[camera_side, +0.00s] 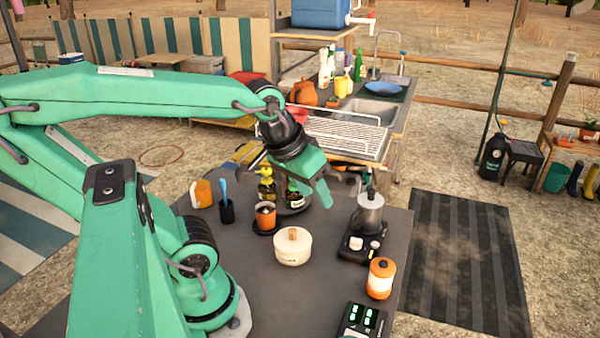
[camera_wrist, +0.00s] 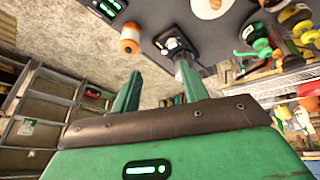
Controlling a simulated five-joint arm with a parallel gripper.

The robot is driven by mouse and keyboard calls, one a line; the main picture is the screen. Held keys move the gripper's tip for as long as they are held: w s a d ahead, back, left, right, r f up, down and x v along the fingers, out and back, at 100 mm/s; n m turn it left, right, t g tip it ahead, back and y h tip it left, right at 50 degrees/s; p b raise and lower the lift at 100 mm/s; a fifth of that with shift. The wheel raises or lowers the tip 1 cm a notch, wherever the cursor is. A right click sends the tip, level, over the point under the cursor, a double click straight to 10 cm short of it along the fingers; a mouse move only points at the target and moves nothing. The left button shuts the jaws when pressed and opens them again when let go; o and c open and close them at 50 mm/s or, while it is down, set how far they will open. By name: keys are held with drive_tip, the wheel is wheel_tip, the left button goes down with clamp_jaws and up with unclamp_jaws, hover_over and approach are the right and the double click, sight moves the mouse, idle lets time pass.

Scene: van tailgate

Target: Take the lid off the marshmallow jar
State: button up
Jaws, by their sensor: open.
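A squat cream jar (camera_side: 292,250) with a lid and a wooden knob (camera_side: 292,234) stands upright on the grey table, apparently the marshmallow jar. Its lid sits on it. The jar (camera_wrist: 210,9) also shows at the top edge of the wrist view, partly cut off. My gripper (camera_side: 322,190) is above the table, behind and a little right of the jar, apart from it. In the wrist view, my gripper's two green fingers (camera_wrist: 160,84) are spread with nothing held between them.
A coffee-maker-like device (camera_side: 368,222) stands right of the jar, with an orange-and-white canister (camera_side: 381,278) at front right. An orange cup (camera_side: 265,215), a dark holder (camera_side: 227,210) and bottles (camera_side: 266,188) crowd the back left. Bare table surrounds the jar's front.

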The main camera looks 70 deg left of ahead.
drive_tip(key=w+a+f+n+g, duration=0.1)
drive_tip(key=a+f+n+g, duration=0.3)
drive_tip(key=n, duration=2.1)
approach(292, 229)
drive_tip(key=shift+w+d+f, duration=0.15)
drive_tip(key=shift+w+d, duration=0.3)
drive_tip(key=shift+w, duration=0.1)
drive_tip(key=n, duration=0.1)
drive_tip(key=a+f+n+g, duration=0.1)
drive_tip(key=n, duration=0.1)
drive_tip(key=shift+s+a+f, duration=0.15)
drive_tip(key=shift+s, duration=0.05)
drive_tip(key=shift+f, duration=1.3)
drive_tip(key=shift+f, duration=2.6)
clamp_jaws()
